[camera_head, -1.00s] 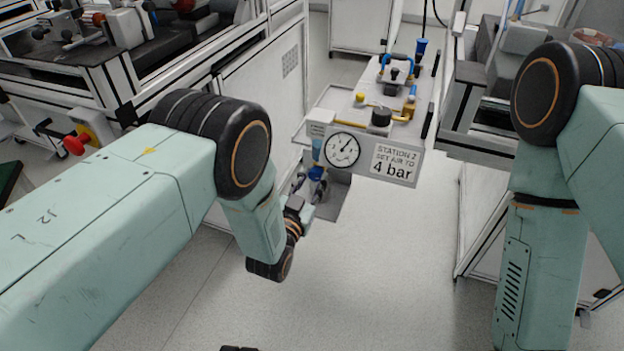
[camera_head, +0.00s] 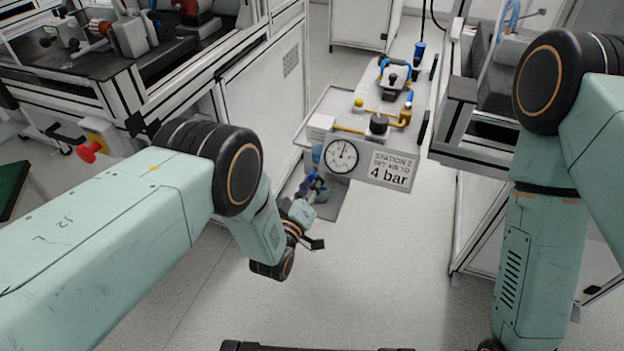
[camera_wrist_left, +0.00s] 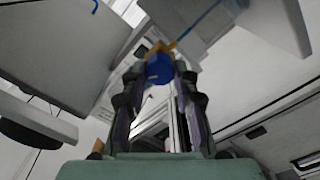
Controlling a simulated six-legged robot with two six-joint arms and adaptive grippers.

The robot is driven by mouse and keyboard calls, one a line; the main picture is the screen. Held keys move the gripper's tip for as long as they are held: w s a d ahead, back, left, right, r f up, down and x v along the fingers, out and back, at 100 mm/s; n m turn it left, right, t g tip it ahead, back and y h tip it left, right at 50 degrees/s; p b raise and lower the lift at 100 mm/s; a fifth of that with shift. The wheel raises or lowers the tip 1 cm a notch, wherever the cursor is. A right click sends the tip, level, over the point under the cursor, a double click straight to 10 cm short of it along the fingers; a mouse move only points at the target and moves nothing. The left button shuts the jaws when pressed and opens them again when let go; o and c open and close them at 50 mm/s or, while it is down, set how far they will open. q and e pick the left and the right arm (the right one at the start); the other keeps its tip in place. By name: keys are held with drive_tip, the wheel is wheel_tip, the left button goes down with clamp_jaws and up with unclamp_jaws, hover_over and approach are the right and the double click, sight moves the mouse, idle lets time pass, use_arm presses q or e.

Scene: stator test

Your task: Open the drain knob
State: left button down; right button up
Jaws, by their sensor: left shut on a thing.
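The blue drain knob (camera_wrist_left: 159,68) sits under the station in the left wrist view, between the tips of my left gripper (camera_wrist_left: 160,85). My left gripper (camera_head: 311,187) is shut on the knob. In the head view it is below the round pressure gauge (camera_head: 341,157), and its fingers mostly hide the knob. The fingers look rolled relative to the arm. I cannot tell how far the knob is turned. My right arm shows at the right of the head view, but its gripper is out of the picture.
A sign (camera_head: 390,170) reading "STATION 2 SET AIR TO 4 bar" hangs beside the gauge. The station top (camera_head: 345,105) carries a black knob (camera_head: 379,124) and yellow pipes. White-framed benches stand on both sides. The floor (camera_head: 390,270) in front is clear.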

use_arm(q)
drive_tip(key=n+p, duration=0.1)
drive_tip(key=n, duration=0.4)
drive_tip(key=shift+f+n, duration=0.1)
drive_tip(key=shift+n, duration=0.2)
idle(0.5)
drive_tip(key=c, duration=1)
unclamp_jaws()
drive_tip(key=v, duration=1.2)
